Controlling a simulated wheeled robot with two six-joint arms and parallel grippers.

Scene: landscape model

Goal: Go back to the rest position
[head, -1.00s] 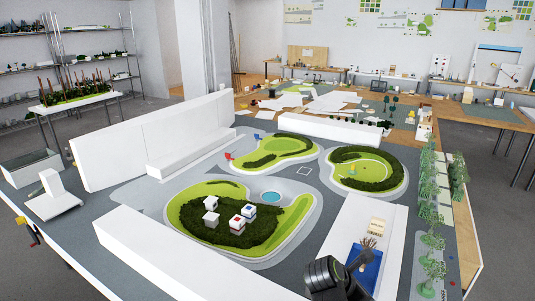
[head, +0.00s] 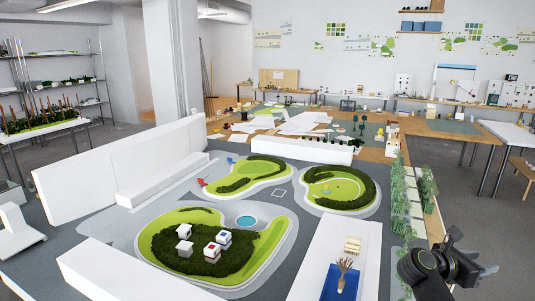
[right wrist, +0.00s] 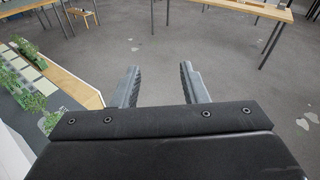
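My right gripper (right wrist: 158,85) shows in the right wrist view with its two fingers apart and nothing between them. Grey floor lies beyond the fingers. In the head view my right gripper (head: 478,268) is at the lower right, beside the row of small model trees at the model's right edge. My left gripper is not in view.
The landscape model has green islands (head: 210,250), a long white wall (head: 120,165), a white block (head: 340,240) with a blue tray (head: 340,283), and model trees (head: 402,190). Tables (head: 500,132) stand behind. Open floor (head: 485,215) lies to the right.

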